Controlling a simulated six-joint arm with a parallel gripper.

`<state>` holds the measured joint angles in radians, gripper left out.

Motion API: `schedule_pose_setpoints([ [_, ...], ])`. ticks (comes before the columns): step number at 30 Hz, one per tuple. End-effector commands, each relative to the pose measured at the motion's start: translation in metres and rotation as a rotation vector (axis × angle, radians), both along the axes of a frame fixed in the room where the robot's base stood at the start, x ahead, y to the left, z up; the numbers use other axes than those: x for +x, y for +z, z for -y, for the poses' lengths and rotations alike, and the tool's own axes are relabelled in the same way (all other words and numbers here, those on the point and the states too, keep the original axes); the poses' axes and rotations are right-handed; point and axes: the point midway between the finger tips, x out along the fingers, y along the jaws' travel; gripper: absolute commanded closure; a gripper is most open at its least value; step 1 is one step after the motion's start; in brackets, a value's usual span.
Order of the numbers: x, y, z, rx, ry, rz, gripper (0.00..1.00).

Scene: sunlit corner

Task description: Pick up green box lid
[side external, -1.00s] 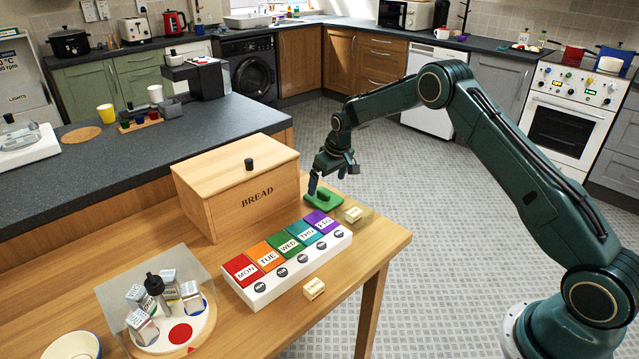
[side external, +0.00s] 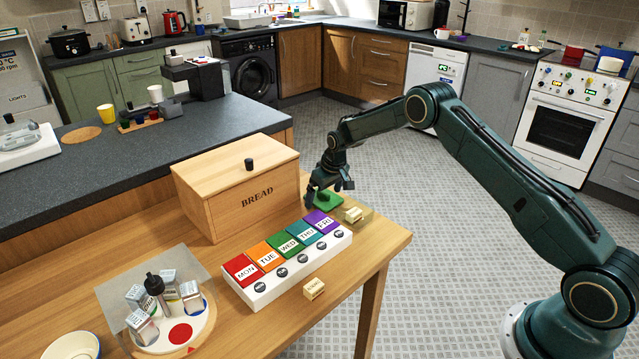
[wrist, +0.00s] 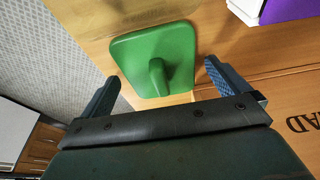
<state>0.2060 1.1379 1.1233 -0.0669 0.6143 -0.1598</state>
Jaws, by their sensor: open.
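The green box lid (wrist: 148,44) is a rounded flat plate with a raised handle in its middle. In the side view the green lid (side external: 333,200) lies near the table's back right edge, beside the bread box and partly hidden by my gripper. My gripper (side external: 328,192) is open and empty, low over the lid. In the wrist view the open fingers of my gripper (wrist: 162,72) are spread to either side of the lid's handle line, with the handle between and slightly beyond them. I cannot tell whether they touch the lid.
A wooden bread box (side external: 236,194) stands left of my gripper. A pill organizer (side external: 290,262) with coloured day lids lies in front. Small cream blocks (side external: 353,214) (side external: 314,288) lie nearby. A round tray of bottles (side external: 190,343) is at the front left. The table's right edge is close.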

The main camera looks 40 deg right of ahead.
Motion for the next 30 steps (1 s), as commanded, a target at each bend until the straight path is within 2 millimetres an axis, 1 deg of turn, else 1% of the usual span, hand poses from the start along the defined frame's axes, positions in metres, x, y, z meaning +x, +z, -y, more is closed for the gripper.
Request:
schedule_pose_setpoints([
  [12, 0.0001, 0.0003, 0.0001, 0.0, 0.0, 0.001, 0.0],
  [13, 0.0001, 0.0003, 0.0001, 0.0, 0.0, 0.001, 0.02],
  [17, 0.0001, 0.0004, 0.0001, 0.0, 0.0, 0.001, 0.28],
  [18, 0.0001, 0.0004, 0.0001, 0.0, 0.0, 0.001, 0.35],
  [19, 0.0001, 0.0004, 0.0001, 0.0, 0.0, 0.001, 0.41],
  [20, 0.0001, 0.0004, 0.0001, 0.0, 0.0, 0.001, 0.44],
  [30, 0.0003, 0.0024, 0.0001, 0.0, 0.0, 0.001, 0.45],
])
